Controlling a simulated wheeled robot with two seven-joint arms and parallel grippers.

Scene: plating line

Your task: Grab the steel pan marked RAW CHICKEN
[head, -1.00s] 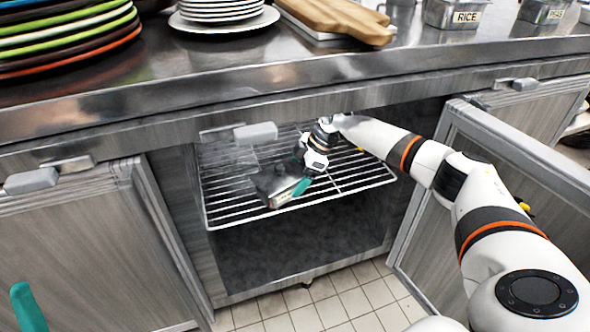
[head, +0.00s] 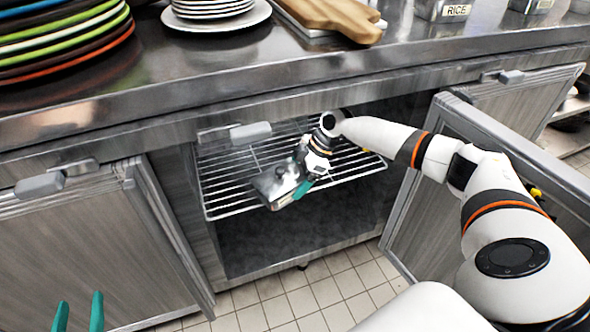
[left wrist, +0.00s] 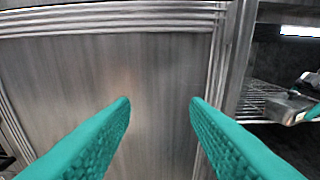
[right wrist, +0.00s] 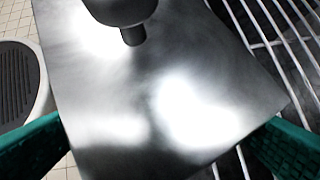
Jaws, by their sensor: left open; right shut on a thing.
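A lidded steel pan (head: 277,183) is at the front of the wire rack in the open cabinet. No marking on it can be read from here. My right gripper (head: 303,186) is shut on the pan, its teal fingers on either side; the right wrist view shows the shiny lid (right wrist: 170,110) with a dark knob between the fingers. The pan looks slightly tilted and overhangs the rack's front edge. My left gripper (head: 78,316) is open and empty, low at the left before a closed door; its two fingers show apart in the left wrist view (left wrist: 160,110).
The wire rack (head: 345,170) is otherwise bare where visible. The steel counter (head: 200,75) above holds stacked plates (head: 60,40), cutting boards (head: 335,15) and a pan labelled RICE (head: 445,10).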

